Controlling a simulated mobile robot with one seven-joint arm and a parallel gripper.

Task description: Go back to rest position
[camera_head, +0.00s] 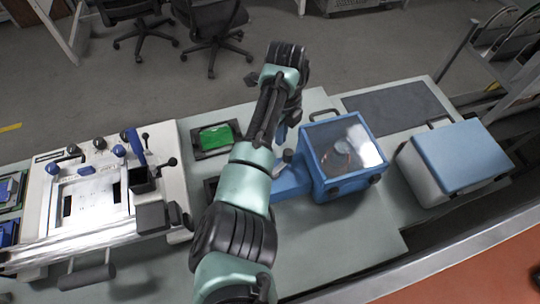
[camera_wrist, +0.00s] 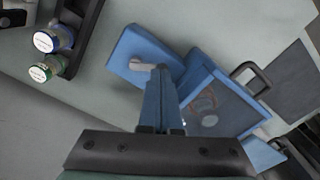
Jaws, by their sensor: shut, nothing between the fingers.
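My gripper (camera_wrist: 160,72) shows in the wrist view with its blue fingers together and nothing between them. It is over the workbench, above the blue machine (camera_wrist: 195,70) with the clear lid. In the head view my arm reaches up over the middle of the bench and bends back down; its hand is mostly hidden behind the arm links. In that view the blue machine (camera_head: 335,190) stands just right of my arm. Whether the fingertips touch the machine's pale lever (camera_wrist: 143,65) cannot be told.
A white fixture (camera_head: 90,190) with blue knobs stands on the left. A dark tray with a green block (camera_head: 216,138) is at the bench's far edge. A blue-topped box (camera_head: 455,160) stands on the right. Two small jars (camera_wrist: 47,40) show in the wrist view. A dark mat (camera_head: 398,108) is bare.

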